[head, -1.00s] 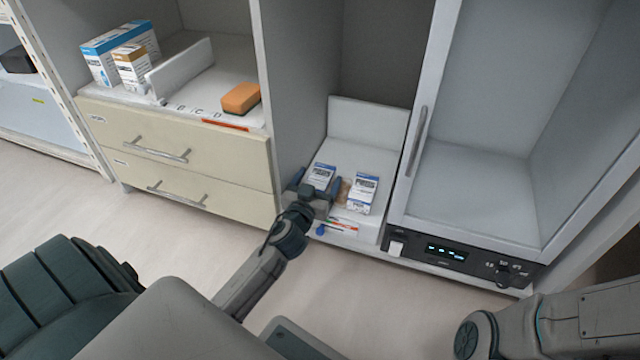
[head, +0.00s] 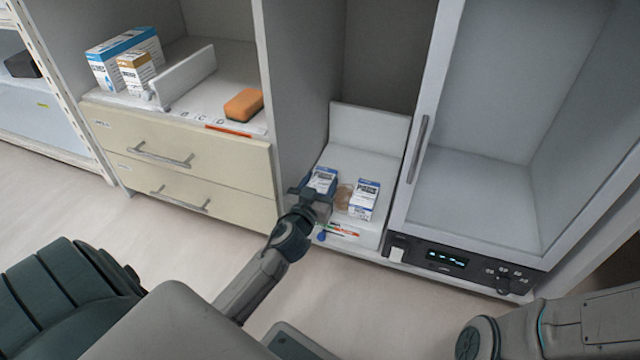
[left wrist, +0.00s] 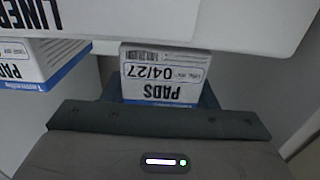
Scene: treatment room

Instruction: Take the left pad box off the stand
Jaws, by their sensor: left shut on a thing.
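The left pad box (head: 322,180), white with a blue band, is at the left of the white stand (head: 368,161). My left gripper (head: 318,193) is shut on it from the front. In the left wrist view the box (left wrist: 165,75) sits between the fingers, with its label "PADS 04/27" upside down. Whether its base touches the stand cannot be told. A second pad box (head: 363,199) stands to the right, apart from the gripper; it also shows at the left edge of the left wrist view (left wrist: 35,62). My right gripper is out of view.
Pens or similar coloured items (head: 338,230) lie at the stand's front edge. A glass-fronted cabinet (head: 470,200) with a control panel stands close on the right. Drawers (head: 185,165) with boxes and an orange sponge (head: 243,104) above are on the left.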

